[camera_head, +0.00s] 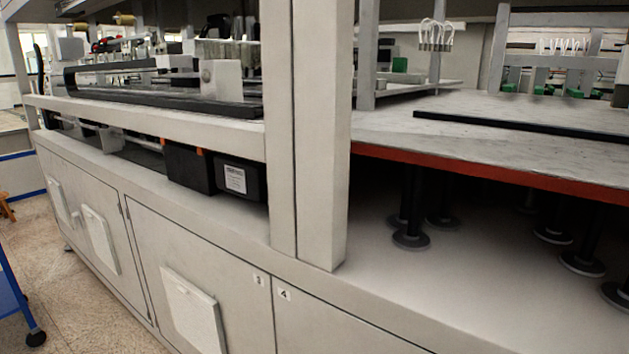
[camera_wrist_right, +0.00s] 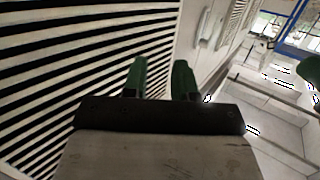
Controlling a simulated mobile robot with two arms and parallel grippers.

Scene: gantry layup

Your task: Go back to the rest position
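My right gripper (camera_wrist_right: 160,80) shows in the right wrist view, with two green fingers apart and nothing between them. It points toward a pale panel beside a black-and-white striped surface (camera_wrist_right: 70,75). No part of my arms shows in the head view, so my left gripper is out of sight. The gantry machine (camera_head: 310,140) fills the head view, with a pale cabinet base and a thick upright post in the middle.
A grey worktop (camera_head: 480,140) with a red-orange edge extends on the right, above black supports (camera_head: 411,235). Cabinet doors (camera_head: 200,275) line the front. Speckled floor (camera_head: 80,290) is open at lower left, where a blue wheeled frame (camera_head: 12,305) stands at the edge.

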